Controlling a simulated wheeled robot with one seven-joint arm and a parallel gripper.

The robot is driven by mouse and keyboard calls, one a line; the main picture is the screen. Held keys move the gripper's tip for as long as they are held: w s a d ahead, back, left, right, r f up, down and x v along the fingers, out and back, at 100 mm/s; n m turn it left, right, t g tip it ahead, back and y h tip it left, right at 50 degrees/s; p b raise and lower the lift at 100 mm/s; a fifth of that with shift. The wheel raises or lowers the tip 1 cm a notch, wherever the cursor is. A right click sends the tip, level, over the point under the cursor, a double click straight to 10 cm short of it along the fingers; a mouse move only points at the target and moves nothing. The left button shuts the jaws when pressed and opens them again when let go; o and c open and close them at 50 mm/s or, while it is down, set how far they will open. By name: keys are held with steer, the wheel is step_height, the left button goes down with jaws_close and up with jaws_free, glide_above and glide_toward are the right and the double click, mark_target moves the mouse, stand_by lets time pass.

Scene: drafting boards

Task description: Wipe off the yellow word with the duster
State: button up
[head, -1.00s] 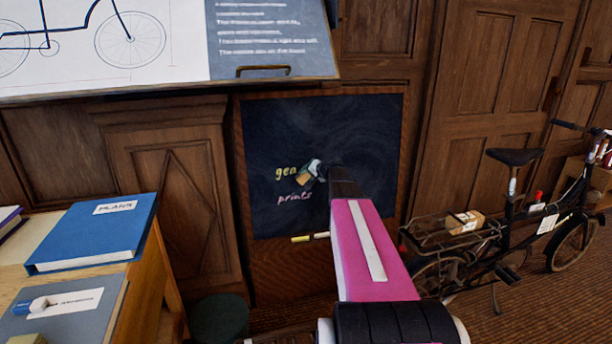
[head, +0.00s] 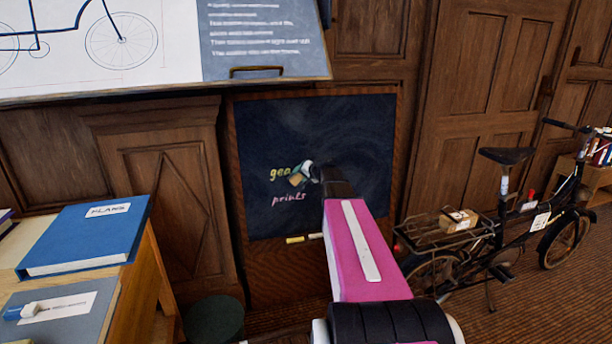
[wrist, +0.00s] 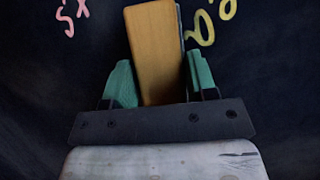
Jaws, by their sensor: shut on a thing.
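My gripper (head: 304,174) is shut on the duster (head: 297,180), a tan wooden block with a dark layer along one side. In the wrist view the duster (wrist: 152,50) stands between the green fingers of my gripper (wrist: 160,78). The yellow word (head: 279,173) is on the chalkboard (head: 320,120); its first letters, like "gea", show, and the duster and gripper hide anything further right. Yellow letters (wrist: 203,26) also show right of the duster in the wrist view. I cannot tell whether the duster touches the board.
A pink word, "prints" (head: 289,198), is just below the yellow one. Chalk sticks (head: 296,240) lie on the board's lower ledge. A desk with a blue book (head: 90,235) stands at left, a bicycle (head: 480,235) at right. A drawing board (head: 265,75) overhangs above.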

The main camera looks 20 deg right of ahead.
mark_target(287, 176)
steer(key=shift+w+a, duration=0.2)
steer(key=shift+a, duration=2.1)
steer(key=shift+s+a, duration=0.15)
steer(key=shift+a, duration=2.35)
steer(key=shift+s+a, duration=0.1)
steer(key=shift+a, duration=2.35)
steer(key=s, duration=0.6)
steer(key=shift+r, duration=0.35)
steer(key=s, duration=0.3)
steer(key=shift+r, duration=0.2)
steer(key=shift+w, duration=0.15)
